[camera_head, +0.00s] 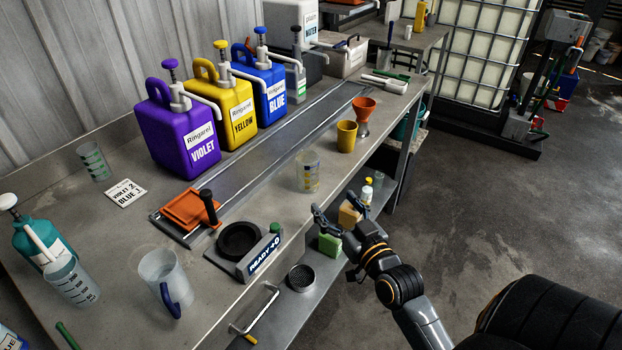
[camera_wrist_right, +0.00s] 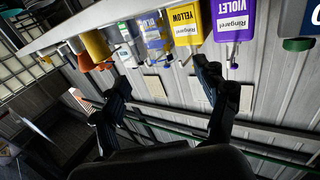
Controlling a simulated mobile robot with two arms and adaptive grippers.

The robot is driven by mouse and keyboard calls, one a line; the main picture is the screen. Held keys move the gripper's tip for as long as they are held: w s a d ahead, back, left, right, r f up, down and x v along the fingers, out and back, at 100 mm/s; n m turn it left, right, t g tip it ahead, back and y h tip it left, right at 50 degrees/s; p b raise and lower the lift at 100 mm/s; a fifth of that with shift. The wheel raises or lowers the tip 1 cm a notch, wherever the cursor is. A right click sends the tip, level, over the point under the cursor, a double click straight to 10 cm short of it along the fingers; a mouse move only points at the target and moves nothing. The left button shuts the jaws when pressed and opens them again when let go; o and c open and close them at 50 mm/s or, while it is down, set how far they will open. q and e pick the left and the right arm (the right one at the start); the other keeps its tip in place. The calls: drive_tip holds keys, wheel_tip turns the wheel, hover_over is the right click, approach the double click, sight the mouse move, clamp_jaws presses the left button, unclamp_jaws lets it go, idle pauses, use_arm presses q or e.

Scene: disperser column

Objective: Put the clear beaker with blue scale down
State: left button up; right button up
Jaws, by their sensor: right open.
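A clear beaker (camera_head: 307,171) stands upright on the bench near its front edge; its small scale marks look yellowish and bluish, and I cannot be sure of their colour. My right gripper (camera_head: 334,204) is open and empty, in front of the bench edge, a little right of and nearer than this beaker, and apart from it. Its spread fingers (camera_wrist_right: 160,76) also show in the right wrist view, with nothing between them. Another clear beaker (camera_head: 93,162) stands at the back left, and one with dark marks (camera_head: 72,283) at the front left. My left gripper is not in view.
Violet (camera_head: 180,130), yellow (camera_head: 232,112) and blue (camera_head: 265,88) dispensers line the wall. A yellow cup (camera_head: 346,137) and an orange funnel-like cup (camera_head: 364,112) stand beyond the near beaker. A clear jug (camera_head: 160,275) and a scale-like device (camera_head: 252,263) are nearer. Bare bench surrounds the near beaker.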

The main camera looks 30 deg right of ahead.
sight(313, 175)
drive_tip(key=w, duration=0.2)
drive_tip(key=w+p, duration=0.1)
drive_tip(key=w, duration=0.2)
drive_tip(key=w+d, duration=0.1)
drive_tip(key=w, duration=0.2)
drive_tip(key=shift+w+d, duration=0.1)
drive_tip(key=shift+w, duration=0.15)
drive_tip(key=w, duration=0.1)
drive_tip(key=w+p, duration=0.1)
drive_tip(key=w, duration=0.2)
drive_tip(key=shift+w+d+r, duration=0.1)
drive_tip(key=shift+d, duration=0.25)
drive_tip(key=shift+w+d, duration=0.1)
drive_tip(key=shift+w, duration=0.35)
drive_tip(key=c, duration=1.3)
